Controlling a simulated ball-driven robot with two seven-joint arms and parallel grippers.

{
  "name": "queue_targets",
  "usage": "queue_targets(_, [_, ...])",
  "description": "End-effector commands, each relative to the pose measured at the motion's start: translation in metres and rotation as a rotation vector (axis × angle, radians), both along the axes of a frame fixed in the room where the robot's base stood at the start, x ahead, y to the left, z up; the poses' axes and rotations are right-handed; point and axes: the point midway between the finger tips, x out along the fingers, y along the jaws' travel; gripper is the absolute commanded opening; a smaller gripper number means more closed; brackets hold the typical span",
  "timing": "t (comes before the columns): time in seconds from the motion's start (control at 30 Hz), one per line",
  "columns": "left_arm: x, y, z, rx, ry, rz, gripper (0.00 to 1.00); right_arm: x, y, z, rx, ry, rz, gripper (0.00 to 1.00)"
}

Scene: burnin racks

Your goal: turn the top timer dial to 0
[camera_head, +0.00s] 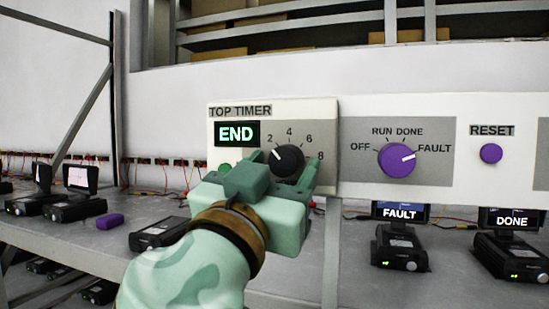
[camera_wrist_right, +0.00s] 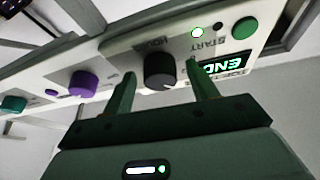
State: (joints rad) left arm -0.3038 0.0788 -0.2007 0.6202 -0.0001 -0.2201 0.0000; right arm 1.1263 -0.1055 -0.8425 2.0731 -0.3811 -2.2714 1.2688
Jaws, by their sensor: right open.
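The top timer dial (camera_head: 289,158) is a black round knob on the grey TOP TIMER panel (camera_head: 328,120). Its white pointer mark points up and left, near the 2; the lower part of the scale, with any 0, is hidden by my gripper. The display (camera_head: 237,134) above left reads END in green. My right gripper (camera_head: 290,172) is open in front of the dial, one finger on each side. In the right wrist view the dial (camera_wrist_right: 160,70) sits between the two spread fingers (camera_wrist_right: 163,86), with gaps on both sides. My left gripper is not in view.
A purple RESET button (camera_head: 491,153) is farther right. A green START button (camera_wrist_right: 244,28) shows in the wrist view. Black devices, one showing FAULT (camera_head: 402,248), stand on the bench (camera_head: 345,285) below.

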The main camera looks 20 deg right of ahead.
Motion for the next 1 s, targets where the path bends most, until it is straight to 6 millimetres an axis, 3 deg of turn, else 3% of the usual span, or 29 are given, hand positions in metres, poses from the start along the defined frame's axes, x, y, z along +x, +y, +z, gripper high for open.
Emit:
queue_targets(0.23, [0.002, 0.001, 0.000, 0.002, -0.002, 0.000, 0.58, 0.000, 0.000, -0.001, 0.000, 0.000, 0.000, 0.56])
queue_targets(0.4, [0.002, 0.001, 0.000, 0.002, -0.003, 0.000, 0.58, 0.000, 0.000, -0.001, -0.001, 0.001, 0.000, 0.14])
queue_targets(0.67, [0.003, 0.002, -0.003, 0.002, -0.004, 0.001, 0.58, 0.000, 0.000, -0.002, -0.013, 0.011, 0.000, 0.14])
queue_targets(1.0, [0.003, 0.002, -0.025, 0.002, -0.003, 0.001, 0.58, -0.001, -0.002, -0.005, -0.155, 0.109, 0.002, 0.14])
